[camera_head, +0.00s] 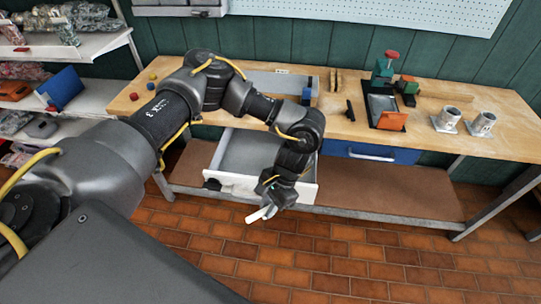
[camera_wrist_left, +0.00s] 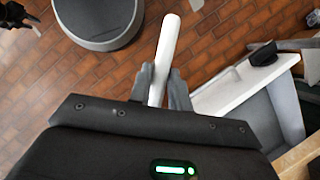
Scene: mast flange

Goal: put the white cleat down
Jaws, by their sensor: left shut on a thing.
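The white cleat is a slim, smooth white bar. In the left wrist view the white cleat (camera_wrist_left: 168,45) sticks out from between the two grey fingers of my left gripper (camera_wrist_left: 162,80), which is shut on it. In the head view the left gripper (camera_head: 268,208) hangs low in front of the bench, and the cleat (camera_head: 257,215) shows only in part at the fingertips. Tiled floor lies below it. A dark shape at the upper left of the left wrist view may be my right gripper (camera_wrist_left: 17,16); its jaws cannot be made out.
An open white drawer (camera_head: 306,188) juts from the bench just behind the left gripper. A closed blue drawer (camera_head: 372,153) is beside it. On the wooden bench top (camera_head: 455,98) stand a red-and-green tool (camera_head: 384,68) and two grey cylinders on plates (camera_head: 447,120). The floor in front is clear.

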